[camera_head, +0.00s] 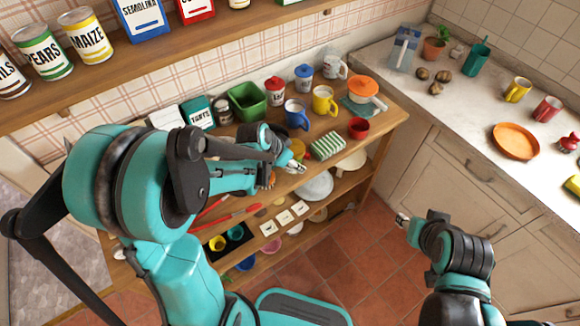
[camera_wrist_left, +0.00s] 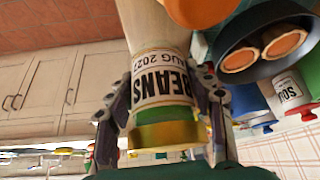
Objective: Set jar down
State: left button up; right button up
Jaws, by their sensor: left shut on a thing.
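The jar (camera_wrist_left: 161,118), labelled BEANS AUG 2022, fills the middle of the left wrist view, with a gold and green band at its lower end. My left gripper (camera_head: 292,166) reaches over the wooden shelf unit's top in the head view. In the wrist view its fingers (camera_wrist_left: 163,105) are shut on both sides of the jar. In the head view the arm mostly hides the jar. I cannot tell whether its base touches the top. My right gripper (camera_head: 402,219) hangs over the floor, right of the shelf unit; its fingers are too small to read.
Lower shelves hold plates and cards. A wall shelf with tins (camera_head: 87,35) overhangs the back.

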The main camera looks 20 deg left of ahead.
pick_arm(q)
jog(key=shift+f+b, duration=0.55)
jog(key=shift+f, duration=1.05)
jog(key=shift+f, duration=0.15)
jog(key=o, duration=1.1)
